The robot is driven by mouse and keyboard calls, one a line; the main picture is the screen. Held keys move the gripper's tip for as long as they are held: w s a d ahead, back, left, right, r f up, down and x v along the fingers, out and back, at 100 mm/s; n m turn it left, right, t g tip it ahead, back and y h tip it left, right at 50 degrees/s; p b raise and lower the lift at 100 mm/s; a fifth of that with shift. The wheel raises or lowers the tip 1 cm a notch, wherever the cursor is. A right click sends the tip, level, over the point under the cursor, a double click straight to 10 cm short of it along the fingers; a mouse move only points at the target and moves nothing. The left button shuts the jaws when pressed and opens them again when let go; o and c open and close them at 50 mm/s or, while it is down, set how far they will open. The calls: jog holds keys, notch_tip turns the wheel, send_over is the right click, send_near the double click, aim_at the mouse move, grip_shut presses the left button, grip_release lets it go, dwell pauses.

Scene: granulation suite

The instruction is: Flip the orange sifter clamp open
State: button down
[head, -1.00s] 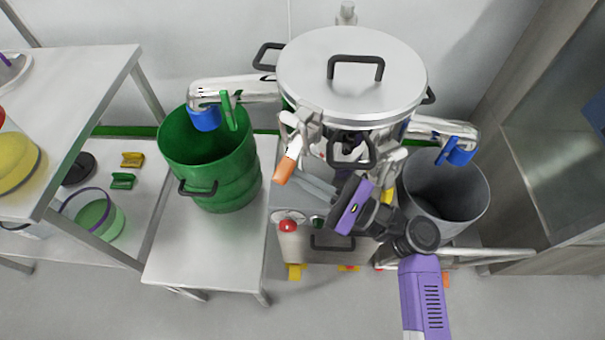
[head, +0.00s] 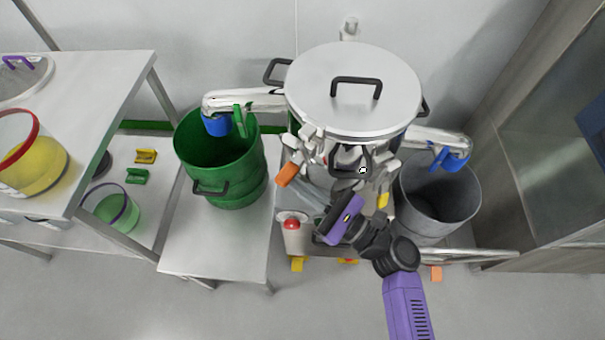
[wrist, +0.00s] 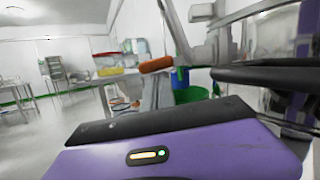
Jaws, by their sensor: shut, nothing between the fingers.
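The orange clamp handle (head: 287,175) is at the front left of the steel sifter (head: 353,90), below its lid rim. In the wrist view the orange handle (wrist: 156,65) sticks out sideways from its metal lever and bracket, apart from the sifter wall. My purple gripper (head: 323,203) is in front of the sifter, right of and below the handle, apart from it. It is shut and empty. Its fingertips are hard to make out against the grey parts behind, and the clamp's inner linkage is partly hidden.
A green drum (head: 220,165) stands left of the sifter, and a grey bin (head: 438,195) stands right. A red button (head: 292,224) is below the clamp. A yellow handle (head: 383,200) is close right of my gripper. A side table (head: 95,75) is at left.

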jog(key=r+m+p, duration=0.1)
jog(key=m, duration=0.1)
jog(key=r+m+t+h+p, duration=0.1)
jog(key=m+p, duration=0.1)
jog(key=r+m+p, duration=0.1)
jog(key=m+p, duration=0.1)
jog(key=shift+s+a+t, duration=0.25)
jog(key=shift+s+t, duration=0.05)
jog(key=shift+s, duration=0.05)
jog(key=shift+r+p, duration=0.15)
jog(key=shift+p, duration=0.2)
jog(key=shift+r, duration=0.1)
jog(key=b, duration=0.4)
send_near(291, 178)
jog(key=s+f, duration=0.2)
jog(key=f, duration=0.1)
jog(key=shift+s+f, duration=0.25)
